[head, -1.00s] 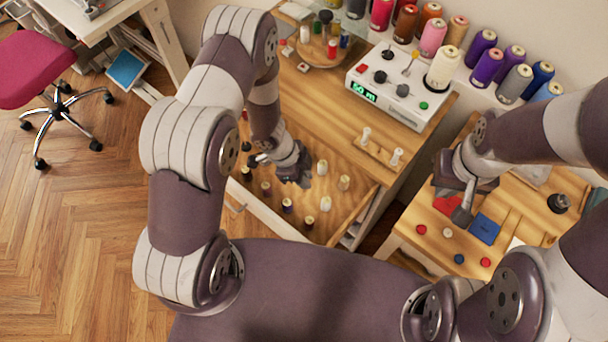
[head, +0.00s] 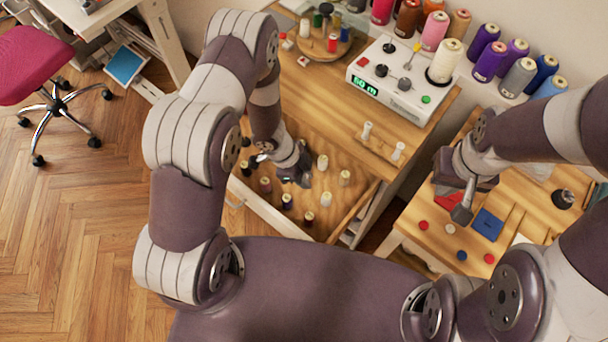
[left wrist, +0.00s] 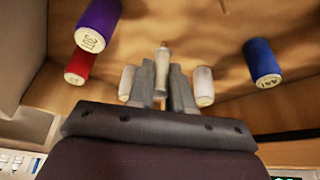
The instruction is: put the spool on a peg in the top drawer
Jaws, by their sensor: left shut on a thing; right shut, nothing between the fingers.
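The top drawer (head: 268,214) is pulled open, with several spools standing inside. My left gripper (head: 296,176) is inside the drawer area, pointing down among the spools. In the left wrist view the left gripper (left wrist: 161,92) is shut on a narrow pale spool (left wrist: 161,62) with a tan tip. The fingers hide most of it, and I cannot tell whether it is around a peg. The head view hides it behind the gripper. My right gripper (head: 462,212) is shut and empty above the right-hand table.
In the left wrist view, a purple spool (left wrist: 95,24), a red spool (left wrist: 79,66), a white spool (left wrist: 203,86) and a blue spool (left wrist: 262,61) stand around the gripper. A white machine (head: 403,82) sits on the cabinet top.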

